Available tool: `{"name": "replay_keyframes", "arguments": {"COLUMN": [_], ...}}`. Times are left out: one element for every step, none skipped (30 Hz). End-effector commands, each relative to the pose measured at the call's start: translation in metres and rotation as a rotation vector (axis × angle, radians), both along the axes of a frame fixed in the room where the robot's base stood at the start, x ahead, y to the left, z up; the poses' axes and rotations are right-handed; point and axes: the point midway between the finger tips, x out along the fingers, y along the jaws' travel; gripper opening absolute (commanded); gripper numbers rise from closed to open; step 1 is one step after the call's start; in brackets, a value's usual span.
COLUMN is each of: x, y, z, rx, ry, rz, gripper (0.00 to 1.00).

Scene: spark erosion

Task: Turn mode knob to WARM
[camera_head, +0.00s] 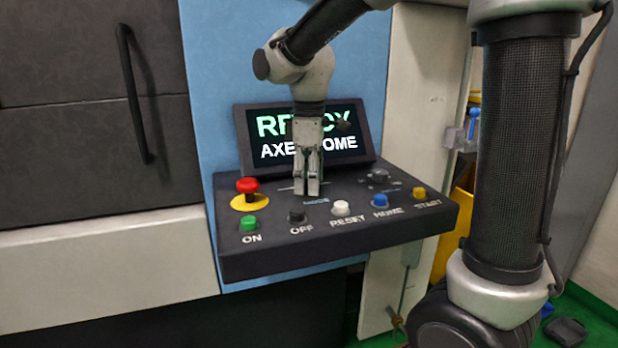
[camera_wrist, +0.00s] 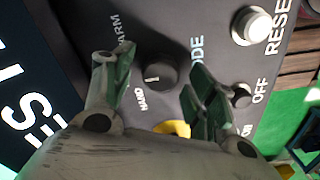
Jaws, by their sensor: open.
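The mode knob (camera_wrist: 163,70) is a dark round knob on the black panel, seen in the wrist view between my two fingers. A short white mark shows on its left side, towards the lower left and the HAND label (camera_wrist: 142,101). The WARM label (camera_wrist: 119,28) is at the upper left. My gripper (camera_wrist: 161,78) is open, with one finger on each side of the knob; whether the fingers touch it I cannot tell. In the head view my gripper (camera_head: 309,190) points down over the panel above the MODE label and hides the knob.
The sloped panel (camera_head: 245,266) bears a red emergency stop (camera_head: 248,186), a green ON button (camera_head: 248,224), OFF, RESET, HOME and START buttons (camera_head: 419,192), and another dark knob (camera_head: 378,176). A screen (camera_head: 370,151) rises behind, close to my gripper.

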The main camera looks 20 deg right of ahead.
Motion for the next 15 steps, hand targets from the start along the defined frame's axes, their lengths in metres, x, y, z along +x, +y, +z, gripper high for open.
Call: {"name": "replay_keyframes", "arguments": {"x": [0.0000, 0.0000, 0.0000, 0.0000, 0.0000, 0.0000, 0.0000, 0.0000, 0.0000, 0.0000, 0.0000, 0.0000, 0.0000, 0.0001, 0.0001], "y": [0.0000, 0.0000, 0.0000, 0.0000, 0.0000, 0.0000, 0.0000, 0.0000, 0.0000, 0.0000, 0.0000, 0.0000, 0.0000, 0.0000, 0.0000], "z": [0.0001, 0.0002, 0.0002, 0.0003, 0.0003, 0.0003, 0.0003, 0.0003, 0.0004, 0.0004, 0.0004, 0.0004, 0.0004, 0.0004, 0.0005], "rx": [0.000, 0.000, 0.000, 0.000, 0.000, 0.000, 0.000, 0.000, 0.000, 0.000, 0.000, 0.000, 0.000, 0.000, 0.000], "ry": [0.000, 0.000, 0.000, 0.000, 0.000, 0.000, 0.000, 0.000, 0.000, 0.000, 0.000, 0.000, 0.000, 0.000, 0.000], "rz": [0.000, 0.000, 0.000, 0.000, 0.000, 0.000, 0.000, 0.000, 0.000, 0.000, 0.000, -0.001, -0.001, -0.003, -0.006], "gripper": [0.57, 0.55, 0.48, 0.42, 0.37, 0.29, 0.24, 0.19, 0.11, 0.11, 0.11, 0.11, 0.11, 0.11, 0.11]}}
